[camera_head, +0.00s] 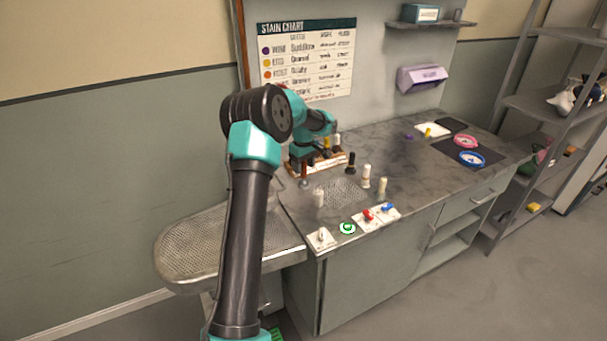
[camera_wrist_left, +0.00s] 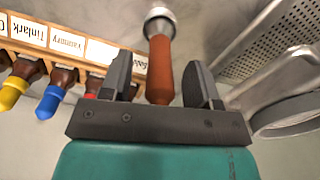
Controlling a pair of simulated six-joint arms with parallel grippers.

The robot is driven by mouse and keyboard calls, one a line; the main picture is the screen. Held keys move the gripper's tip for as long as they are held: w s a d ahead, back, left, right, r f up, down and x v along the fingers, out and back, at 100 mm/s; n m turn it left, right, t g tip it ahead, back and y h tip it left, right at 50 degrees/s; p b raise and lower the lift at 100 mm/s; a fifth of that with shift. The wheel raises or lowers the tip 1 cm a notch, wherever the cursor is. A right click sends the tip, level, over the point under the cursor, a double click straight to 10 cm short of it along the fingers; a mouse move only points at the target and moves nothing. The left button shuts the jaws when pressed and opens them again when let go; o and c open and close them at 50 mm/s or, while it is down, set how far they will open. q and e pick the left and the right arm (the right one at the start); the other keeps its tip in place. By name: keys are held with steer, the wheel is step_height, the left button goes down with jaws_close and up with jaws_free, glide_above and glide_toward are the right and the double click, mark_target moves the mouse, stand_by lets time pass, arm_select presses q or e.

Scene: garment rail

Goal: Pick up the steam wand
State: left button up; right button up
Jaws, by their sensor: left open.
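The steam wand appears to be the piece with a reddish-brown handle (camera_wrist_left: 160,70), a metal collar and a pale tip in the left wrist view. In the head view, a brown upright shape (camera_head: 304,171) near the worktop's left end looks like the same piece. My left gripper (camera_wrist_left: 159,76) is open, with one finger on each side of the handle and gaps visible on both sides. In the head view its fingers are mostly hidden by my arm near the bottle rack. My right gripper is in neither view.
A wooden rack (camera_wrist_left: 60,40) of labelled bottles with coloured tips stands close beside the left finger. A perforated metal board (camera_head: 215,250) and a metal ring-shaped part (camera_wrist_left: 290,115) lie on the other side. Several bottles and coloured knobs (camera_head: 368,214) occupy the worktop front.

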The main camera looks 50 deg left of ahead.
arm_select(q)
jaws_close()
stand_by(0.6)
steer(key=shift+r, duration=0.15)
steer(key=shift+r, duration=1.35)
steer(key=s+d+r, duration=0.2)
steer(key=s+d, duration=0.8)
steer(key=d, duration=0.2)
steer(key=shift+s, duration=0.3)
steer(key=shift+r, duration=0.1)
steer(key=shift+r, duration=0.4)
